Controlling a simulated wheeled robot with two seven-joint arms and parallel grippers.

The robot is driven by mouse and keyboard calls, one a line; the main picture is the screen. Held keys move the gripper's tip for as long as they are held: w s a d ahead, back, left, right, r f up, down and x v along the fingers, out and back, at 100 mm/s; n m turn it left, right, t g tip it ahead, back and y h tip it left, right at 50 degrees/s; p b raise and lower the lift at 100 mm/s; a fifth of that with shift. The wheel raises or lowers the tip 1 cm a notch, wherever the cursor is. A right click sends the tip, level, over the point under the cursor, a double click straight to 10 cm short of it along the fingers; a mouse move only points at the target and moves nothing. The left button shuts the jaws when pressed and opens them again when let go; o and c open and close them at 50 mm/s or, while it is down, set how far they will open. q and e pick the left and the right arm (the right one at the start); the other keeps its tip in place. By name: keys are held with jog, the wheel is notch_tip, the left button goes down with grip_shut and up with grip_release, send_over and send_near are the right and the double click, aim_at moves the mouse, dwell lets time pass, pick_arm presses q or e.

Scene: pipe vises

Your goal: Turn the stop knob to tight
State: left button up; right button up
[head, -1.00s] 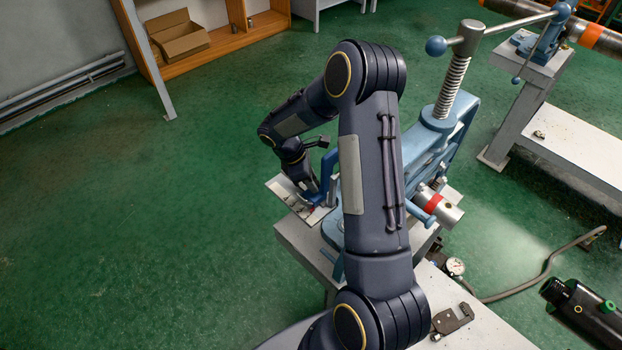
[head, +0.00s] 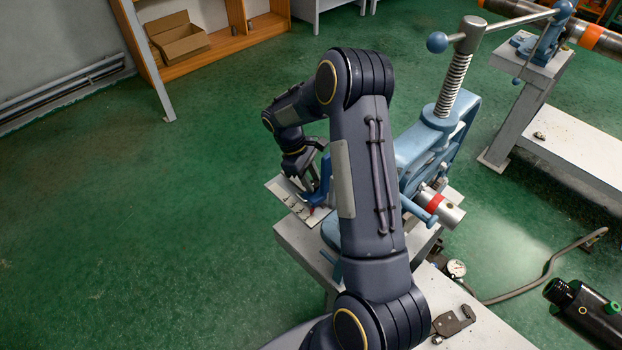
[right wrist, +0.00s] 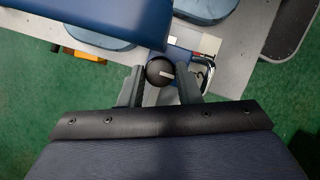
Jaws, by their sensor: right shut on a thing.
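The stop knob (right wrist: 160,71) shows in the right wrist view as a dark round knob with a short white pointer line aimed to the picture's right. My right gripper (right wrist: 159,76) has a finger on each side of it and is shut on it. In the head view my right gripper (head: 307,181) is beside a blue upright part at the far-left end of the blue vise (head: 425,150), above a pale plate; the knob is hidden there. A small white plate with a red mark (right wrist: 209,43) lies right of the knob. My left gripper is not in view.
The vise has a tall screw (head: 453,85) and a cross handle with a ball end (head: 437,42). A pipe with a red band (head: 447,210) sticks out of it. A gauge (head: 456,268) and a metal clamp (head: 452,322) lie at the lower right. Green floor is clear at left.

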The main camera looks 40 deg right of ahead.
dwell(0.4)
jog(key=o, duration=1)
jog(key=shift+c, duration=0.2)
jog(key=v, duration=0.8)
jog(key=shift+b, duration=0.35)
jog(key=s+a+r+m+t+y, duration=0.35)
jog(key=s+a+r, duration=0.25)
jog(key=s+r, duration=0.45)
jog(key=s+a+m+t+y, duration=0.2)
jog(key=s+a+t, duration=0.4)
jog(key=s+a, duration=0.4)
jog(key=s+m, duration=0.1)
jog(key=s, duration=0.2)
jog(key=shift+s+a+r, duration=0.15)
jog(key=shift+r, duration=0.25)
